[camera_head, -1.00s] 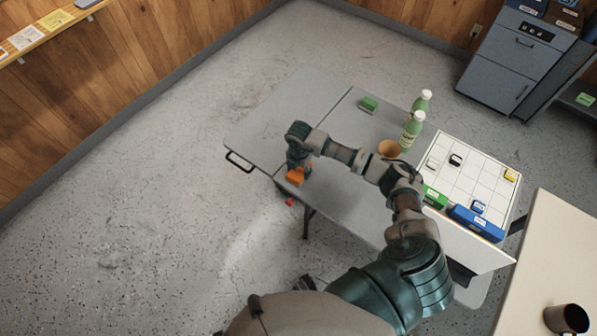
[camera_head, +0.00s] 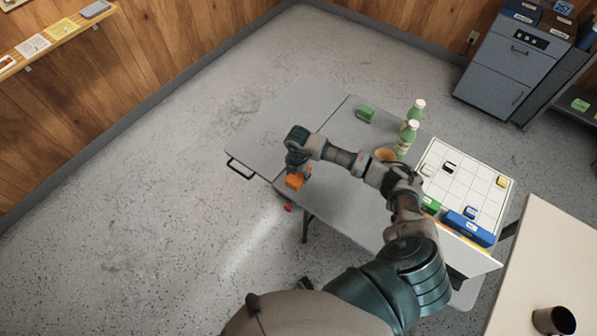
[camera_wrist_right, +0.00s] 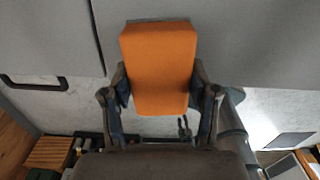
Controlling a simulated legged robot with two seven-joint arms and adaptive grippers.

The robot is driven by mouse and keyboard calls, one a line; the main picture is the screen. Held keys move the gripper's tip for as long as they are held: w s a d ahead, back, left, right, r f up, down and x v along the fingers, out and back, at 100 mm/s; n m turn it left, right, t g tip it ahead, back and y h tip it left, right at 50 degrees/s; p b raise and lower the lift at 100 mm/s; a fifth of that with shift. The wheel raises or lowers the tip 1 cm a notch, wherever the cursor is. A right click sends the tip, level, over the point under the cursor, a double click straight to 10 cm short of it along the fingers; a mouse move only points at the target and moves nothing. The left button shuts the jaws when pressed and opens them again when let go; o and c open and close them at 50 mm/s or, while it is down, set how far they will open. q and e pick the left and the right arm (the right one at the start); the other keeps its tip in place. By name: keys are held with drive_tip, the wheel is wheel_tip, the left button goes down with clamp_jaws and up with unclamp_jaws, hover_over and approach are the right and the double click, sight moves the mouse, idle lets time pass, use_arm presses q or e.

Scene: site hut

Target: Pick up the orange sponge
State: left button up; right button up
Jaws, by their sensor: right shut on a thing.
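The orange sponge (camera_head: 294,181) is at the near left edge of the grey folding table (camera_head: 262,135), under my right gripper (camera_head: 297,172). In the right wrist view the orange sponge (camera_wrist_right: 159,65) is a plain block between the two fingers of my right gripper (camera_wrist_right: 160,98), which press on its sides. The gripper is shut on it. I cannot tell whether the sponge touches the tabletop. My left gripper is not in view.
A green block (camera_head: 366,114), two green bottles (camera_head: 406,138) and an orange-brown bowl (camera_head: 386,154) stand on the table. A white gridded board (camera_head: 462,185) with small blocks lies at right. A cream table (camera_head: 548,258) holds a dark cup (camera_head: 554,320).

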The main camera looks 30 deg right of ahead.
sight(300, 183)
drive_tip(key=shift+s+a+r+p, duration=0.15)
drive_tip(key=shift+s+p, duration=0.05)
drive_tip(key=shift+s, duration=0.15)
drive_tip(key=shift+s+a+r+p, duration=0.1)
drive_tip(key=shift+s+r+p, duration=0.1)
drive_tip(key=shift+s, duration=0.15)
drive_tip(key=shift+s+a+r+p, duration=0.15)
drive_tip(key=shift+s+a+p, duration=0.05)
drive_tip(key=shift+s+p, duration=0.35)
drive_tip(key=shift+s+a+r+p, duration=0.1)
drive_tip(key=shift+s+a+p, duration=0.1)
drive_tip(key=shift+s+p, duration=0.3)
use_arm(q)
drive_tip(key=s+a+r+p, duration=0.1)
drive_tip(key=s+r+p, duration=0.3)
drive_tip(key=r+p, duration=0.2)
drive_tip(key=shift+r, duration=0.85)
use_arm(e)
drive_tip(key=s+a, duration=0.4)
drive_tip(key=s, duration=0.6)
drive_tip(key=shift+s, duration=0.15)
drive_tip(key=shift+a, duration=0.1)
